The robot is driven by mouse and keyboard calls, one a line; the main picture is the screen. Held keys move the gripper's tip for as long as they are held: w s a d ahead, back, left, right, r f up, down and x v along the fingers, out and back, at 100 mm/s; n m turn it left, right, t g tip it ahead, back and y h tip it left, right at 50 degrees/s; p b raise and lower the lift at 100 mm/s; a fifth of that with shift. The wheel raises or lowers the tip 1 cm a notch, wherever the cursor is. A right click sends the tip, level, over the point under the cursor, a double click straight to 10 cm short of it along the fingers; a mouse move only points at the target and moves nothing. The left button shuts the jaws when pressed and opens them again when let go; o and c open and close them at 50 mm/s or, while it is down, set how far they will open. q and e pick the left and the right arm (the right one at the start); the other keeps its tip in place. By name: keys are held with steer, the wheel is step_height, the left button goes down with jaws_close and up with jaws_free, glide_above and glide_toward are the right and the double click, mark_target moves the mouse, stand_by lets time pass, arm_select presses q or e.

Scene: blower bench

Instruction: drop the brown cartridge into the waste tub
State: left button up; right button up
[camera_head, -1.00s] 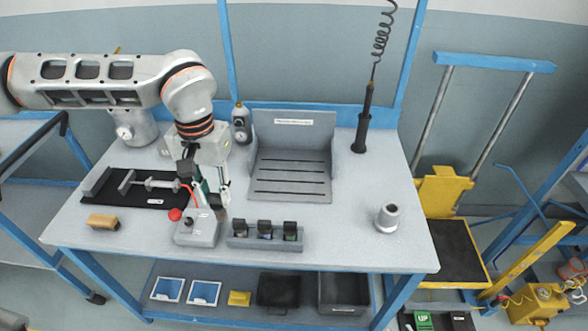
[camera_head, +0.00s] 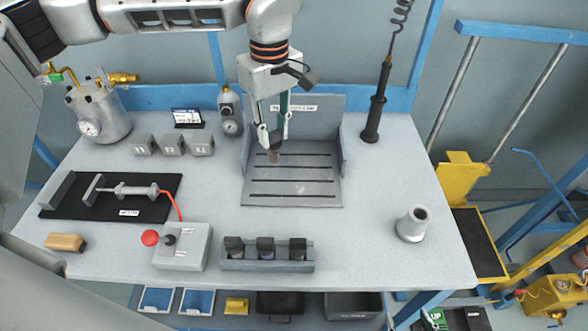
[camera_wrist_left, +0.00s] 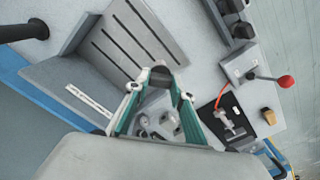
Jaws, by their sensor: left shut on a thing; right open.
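My left gripper (camera_head: 272,148) is above the slotted grey tray (camera_head: 318,196) at the back middle of the table. It is shut on a small brownish piece, which looks like the brown cartridge (camera_head: 275,156). In the left wrist view the cartridge (camera_wrist_left: 161,76) shows as a dark end between the fingertips (camera_wrist_left: 158,88), beside the tray's slots. Two dark bins, one (camera_head: 280,303) beside the other (camera_head: 352,306), stand on the lower shelf; I cannot tell which bin is the waste tub. My right gripper is in neither current view.
A rack (camera_head: 266,262) with three dark-topped pieces stands at the table's front. A control box (camera_head: 185,252) with a red knob is left of it. A grey cup (camera_head: 412,224) is at the right and a dark upright tool (camera_head: 376,105) behind. The table between tray and cup is clear.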

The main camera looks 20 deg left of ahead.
arm_select(q)
steer(key=w+d+r+n+p, duration=0.2)
steer(key=w+d+r+n, duration=0.1)
steer(key=d+r+n, duration=0.55)
steer(key=shift+n, duration=0.95)
steer(key=f, duration=0.6)
steer(key=a+f, duration=0.1)
steer(key=f, duration=0.6)
steer(key=a+f, duration=0.1)
steer(key=f, duration=0.5)
steer(key=shift+s+f, duration=0.25)
steer(key=shift+f, duration=0.05)
steer(key=shift+f, duration=0.15)
steer(key=o, duration=1.1)
